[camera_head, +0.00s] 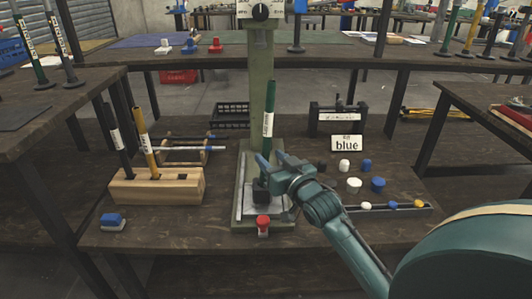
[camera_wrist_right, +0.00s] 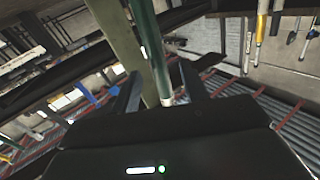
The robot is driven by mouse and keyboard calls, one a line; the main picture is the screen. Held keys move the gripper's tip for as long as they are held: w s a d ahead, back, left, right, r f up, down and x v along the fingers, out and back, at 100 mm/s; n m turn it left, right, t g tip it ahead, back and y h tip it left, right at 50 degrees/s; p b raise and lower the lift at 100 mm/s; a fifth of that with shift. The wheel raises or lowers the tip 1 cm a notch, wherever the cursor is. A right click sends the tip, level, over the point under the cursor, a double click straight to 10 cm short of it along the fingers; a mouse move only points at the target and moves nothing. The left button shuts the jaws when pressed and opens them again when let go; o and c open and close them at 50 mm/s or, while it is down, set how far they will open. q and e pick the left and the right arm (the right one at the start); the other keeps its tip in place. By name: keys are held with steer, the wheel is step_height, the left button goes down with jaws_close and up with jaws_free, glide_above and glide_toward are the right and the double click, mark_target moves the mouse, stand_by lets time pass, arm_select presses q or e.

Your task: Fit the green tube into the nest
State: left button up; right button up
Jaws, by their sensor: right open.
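The green tube (camera_head: 269,110) with a white label stands near upright at the press, over the dark nest (camera_head: 260,190) on the press base plate. My right gripper (camera_head: 268,159) is open around the tube's lower part. In the right wrist view the green tube (camera_wrist_right: 150,50) passes between the spread fingers of my right gripper (camera_wrist_right: 160,72). My gripper hides the tube's lower end, so I cannot tell how deep it sits in the nest. My left gripper is not in view.
The green press column (camera_head: 262,65) rises behind the tube. A red button (camera_head: 263,222) is at the front. A wooden block (camera_head: 155,187) holding a black and a yellow tube stands left.

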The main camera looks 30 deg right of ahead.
mark_target(268, 154)
steer(key=shift+w+d+b, duration=0.2)
steer(key=shift+w+b, duration=0.25)
steer(key=shift+w, duration=1.3)
steer(key=shift+c, duration=0.6)
steer(key=shift+r, duration=0.1)
jaws_close()
